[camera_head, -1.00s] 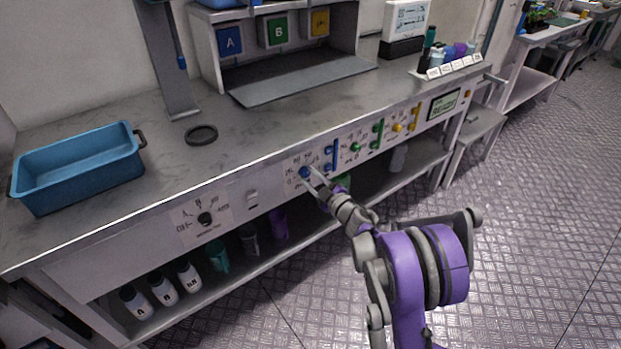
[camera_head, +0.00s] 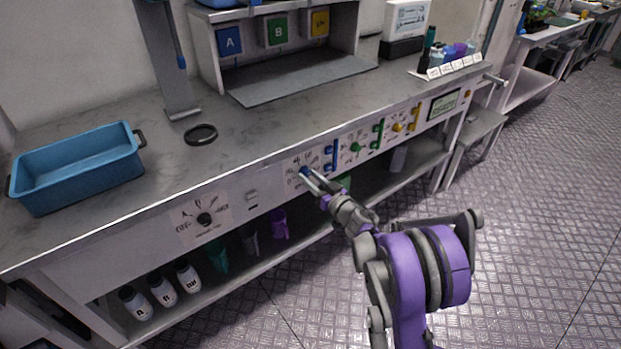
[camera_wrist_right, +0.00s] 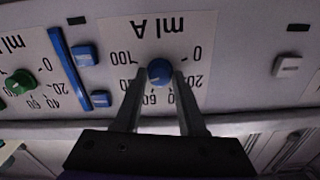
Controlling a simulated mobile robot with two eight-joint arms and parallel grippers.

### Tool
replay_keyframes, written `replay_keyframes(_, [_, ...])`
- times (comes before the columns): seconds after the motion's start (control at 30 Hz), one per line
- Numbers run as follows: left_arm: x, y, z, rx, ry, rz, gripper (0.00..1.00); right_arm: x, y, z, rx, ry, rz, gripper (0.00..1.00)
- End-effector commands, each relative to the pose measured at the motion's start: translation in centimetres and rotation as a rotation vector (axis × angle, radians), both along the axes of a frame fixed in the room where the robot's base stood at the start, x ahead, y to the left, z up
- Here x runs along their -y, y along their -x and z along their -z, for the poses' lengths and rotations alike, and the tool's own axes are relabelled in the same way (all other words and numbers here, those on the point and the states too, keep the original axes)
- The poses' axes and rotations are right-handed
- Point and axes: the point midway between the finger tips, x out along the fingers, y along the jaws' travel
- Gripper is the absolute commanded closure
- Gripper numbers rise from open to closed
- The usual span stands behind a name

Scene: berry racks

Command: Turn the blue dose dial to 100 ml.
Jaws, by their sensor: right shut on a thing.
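The blue dose dial (camera_head: 304,172) is a small round knob on the bench's front panel. In the right wrist view the dial (camera_wrist_right: 160,72) sits between the two fingers of my right gripper (camera_wrist_right: 160,78), which is shut on it. The scale plate (camera_wrist_right: 140,28) appears upside down, with 100 to the left of the dial and 0 to the right. The 60 shows below the dial, partly behind a finger. A faint pale mark is on the dial, but I cannot tell which number it points to. My right gripper (camera_head: 312,178) also shows in the head view. My left gripper is not in view.
A blue bar (camera_wrist_right: 70,68) and blue buttons stand left of the dial in the wrist view, with a green dial (camera_wrist_right: 20,82) beyond. A black selector knob (camera_head: 204,219) is further left on the panel. A display (camera_head: 444,104) is at the right. Bottles stand on the shelf below.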

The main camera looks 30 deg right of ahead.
Motion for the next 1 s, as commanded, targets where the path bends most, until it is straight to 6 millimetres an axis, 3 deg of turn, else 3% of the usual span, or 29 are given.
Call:
replay_keyframes(0.5, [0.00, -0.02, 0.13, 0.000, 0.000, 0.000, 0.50, -0.04, 0.03, 0.04, -0.035, -0.442, -0.001, 1.00])
replay_keyframes(1.0, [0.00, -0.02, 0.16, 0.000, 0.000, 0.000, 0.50, -0.03, 0.02, 0.03, -0.050, -0.623, 0.000, 1.00])
